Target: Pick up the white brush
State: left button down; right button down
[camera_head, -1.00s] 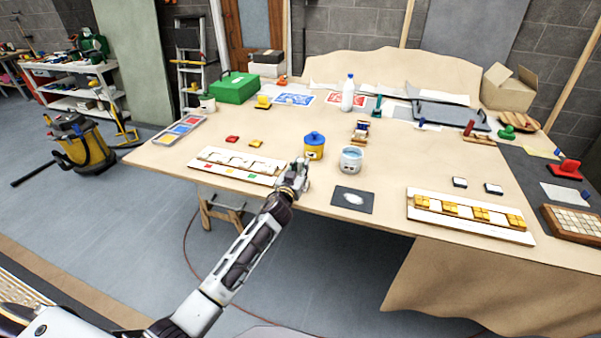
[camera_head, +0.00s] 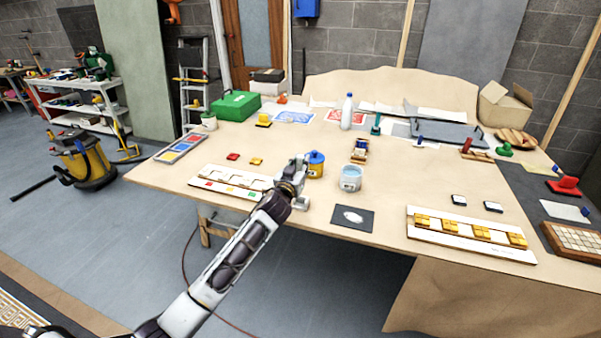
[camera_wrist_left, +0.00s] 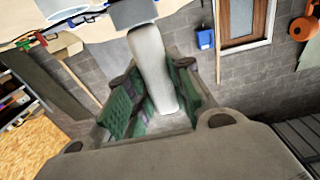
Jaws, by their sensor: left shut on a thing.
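My left gripper (camera_head: 300,172) is over the near edge of the table, in front of the yellow pot. In the left wrist view its green-padded fingers (camera_wrist_left: 152,112) are shut on the white brush (camera_wrist_left: 150,60). The brush's pale, rounded handle lies between the pads, and a grey part shows at its far end near the top of that view. In the head view the brush is too small and too hidden by the gripper to make out. My right gripper is not in view.
A dark plate with a white patch (camera_head: 340,222) lies at the near edge.

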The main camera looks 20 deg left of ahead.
pick_arm(q)
jog(key=shift+r, duration=0.35)
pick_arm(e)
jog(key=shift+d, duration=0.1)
pick_arm(q)
jog(key=shift+w+r, duration=0.1)
jog(key=shift+r, duration=0.05)
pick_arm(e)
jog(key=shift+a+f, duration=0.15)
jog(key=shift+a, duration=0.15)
pick_arm(q)
jog(key=shift+a+r, duration=0.1)
jog(key=shift+r, duration=0.05)
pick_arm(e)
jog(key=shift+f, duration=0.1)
